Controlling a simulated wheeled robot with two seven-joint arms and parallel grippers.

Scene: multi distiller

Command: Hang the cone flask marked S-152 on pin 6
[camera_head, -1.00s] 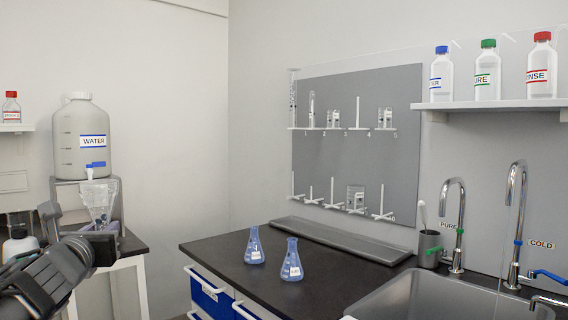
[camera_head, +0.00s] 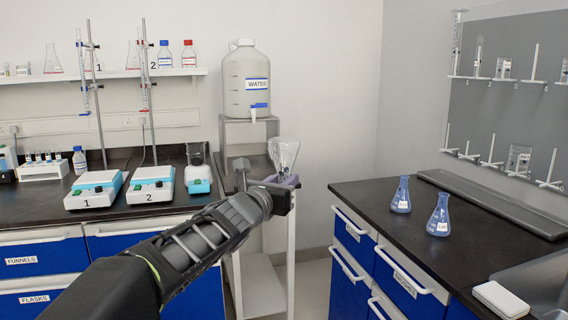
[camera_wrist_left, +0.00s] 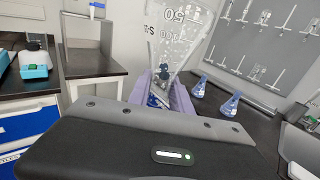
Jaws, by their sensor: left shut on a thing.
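A clear cone flask (camera_head: 284,153) is upside down in my left gripper (camera_head: 280,181), with its wide base up and its neck between the fingers. In the left wrist view the flask (camera_wrist_left: 178,38) shows scale marks and part of a label beginning with S; the full number is not readable. The purple fingers (camera_wrist_left: 166,97) are shut on its neck. The grey pegboard (camera_head: 500,115) stands far to the right of the gripper. Its pin numbers are too small to read now. The leftmost pin of the lower row (camera_head: 447,140) looks empty. My right gripper is out of view.
Two blue flasks (camera_head: 401,195) (camera_head: 438,215) stand on the black right-hand counter (camera_head: 375,190), below the board. The water tank (camera_head: 246,80) on its stand is close behind the held flask. Glassware (camera_head: 518,159) hangs on another lower pin. The counter's front-left area is clear.

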